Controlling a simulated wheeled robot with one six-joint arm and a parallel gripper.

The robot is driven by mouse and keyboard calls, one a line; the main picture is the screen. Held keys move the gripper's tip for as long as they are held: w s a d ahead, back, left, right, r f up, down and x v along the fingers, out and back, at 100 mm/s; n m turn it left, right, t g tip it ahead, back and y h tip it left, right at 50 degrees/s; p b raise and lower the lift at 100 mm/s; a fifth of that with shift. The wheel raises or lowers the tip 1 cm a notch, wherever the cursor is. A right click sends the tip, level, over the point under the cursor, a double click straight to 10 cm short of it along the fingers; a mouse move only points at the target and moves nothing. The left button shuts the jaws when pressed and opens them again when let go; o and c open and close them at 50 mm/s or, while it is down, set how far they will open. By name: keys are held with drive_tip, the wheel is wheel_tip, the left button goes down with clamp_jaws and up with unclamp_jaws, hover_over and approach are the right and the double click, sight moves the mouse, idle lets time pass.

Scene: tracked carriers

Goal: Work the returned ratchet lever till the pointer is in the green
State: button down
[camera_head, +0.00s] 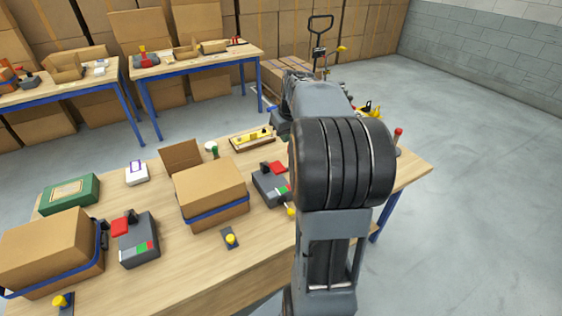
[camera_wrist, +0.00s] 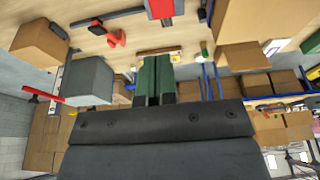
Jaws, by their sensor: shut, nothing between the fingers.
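In the head view a grey tensioner unit (camera_head: 138,246) with a red part and a red, white and green strip stands between two strapped boxes. A second such unit (camera_head: 268,187) stands right of the middle box, partly behind my arm. I cannot make out either pointer. A red-topped upright handle (camera_head: 398,138) shows right of my arm; I cannot tell what it belongs to. In the wrist view my gripper (camera_wrist: 155,62) has its green fingers together, empty and apart from the red things (camera_wrist: 163,8) beyond them. In the head view my arm hides the gripper.
Cardboard boxes with blue straps stand at the left (camera_head: 45,245) and middle (camera_head: 212,190). Small yellow-knobbed pieces (camera_head: 230,238), a green box (camera_head: 70,194) and a white item (camera_head: 136,173) are on the table (camera_head: 185,275). The floor at the right (camera_head: 480,190) is clear.

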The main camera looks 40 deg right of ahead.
sight(280, 168)
drive_tip(key=x, duration=0.4)
drive_tip(key=p+x, duration=0.1)
drive_tip(key=x, duration=0.3)
drive_tip(key=p+x, duration=0.1)
drive_tip(key=x, duration=0.3)
drive_tip(key=shift+s+f, duration=0.3)
drive_tip(key=shift+f, duration=0.75)
